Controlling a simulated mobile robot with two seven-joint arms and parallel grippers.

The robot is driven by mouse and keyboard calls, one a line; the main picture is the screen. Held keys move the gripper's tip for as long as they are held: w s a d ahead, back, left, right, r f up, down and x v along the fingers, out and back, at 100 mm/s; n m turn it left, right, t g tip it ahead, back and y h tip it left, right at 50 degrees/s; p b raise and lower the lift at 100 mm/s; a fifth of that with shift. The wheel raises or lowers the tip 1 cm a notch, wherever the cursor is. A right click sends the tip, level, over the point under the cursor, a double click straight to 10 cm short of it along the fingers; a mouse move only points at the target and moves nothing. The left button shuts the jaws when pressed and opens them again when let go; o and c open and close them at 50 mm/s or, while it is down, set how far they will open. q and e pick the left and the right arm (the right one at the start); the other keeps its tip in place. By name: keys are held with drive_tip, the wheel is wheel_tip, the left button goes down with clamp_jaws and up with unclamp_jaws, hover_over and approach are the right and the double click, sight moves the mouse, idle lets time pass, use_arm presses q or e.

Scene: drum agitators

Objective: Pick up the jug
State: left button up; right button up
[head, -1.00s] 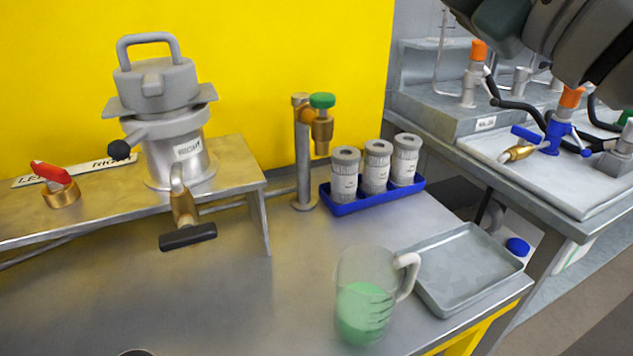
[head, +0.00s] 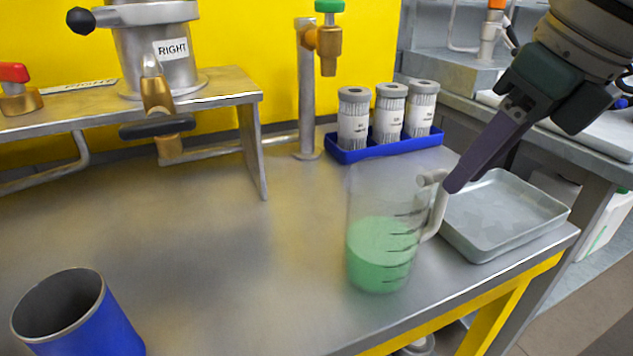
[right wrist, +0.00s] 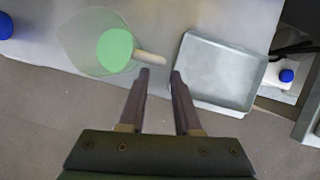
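The jug (head: 380,250) is clear, with green liquid in its lower part and dark level marks. It stands upright near the table's front edge. Its pale handle (head: 437,215) is on the right. My right gripper (head: 455,184) reaches in from the upper right, its fingertips close by the handle. In the right wrist view the right gripper (right wrist: 160,73) is open and empty. The jug (right wrist: 96,42) is at upper left there, and the handle (right wrist: 149,57) ends just ahead of the fingertips. I cannot tell whether they touch. My left gripper is not in view.
A grey tray (head: 478,250) lies just right of the jug. Several lidded containers, three, stand in a blue rack (head: 350,157) behind. A blue cup (head: 92,325) is at lower left. A raised metal shelf (head: 215,95) is at back left. The table's middle is clear.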

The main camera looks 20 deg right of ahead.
sight(447, 200)
drive_tip(key=b+x, duration=0.1)
drive_tip(key=x, duration=0.7)
drive_tip(key=shift+s, duration=0.1)
drive_tip(key=shift+d, duration=0.1)
clamp_jaws()
idle(1.1)
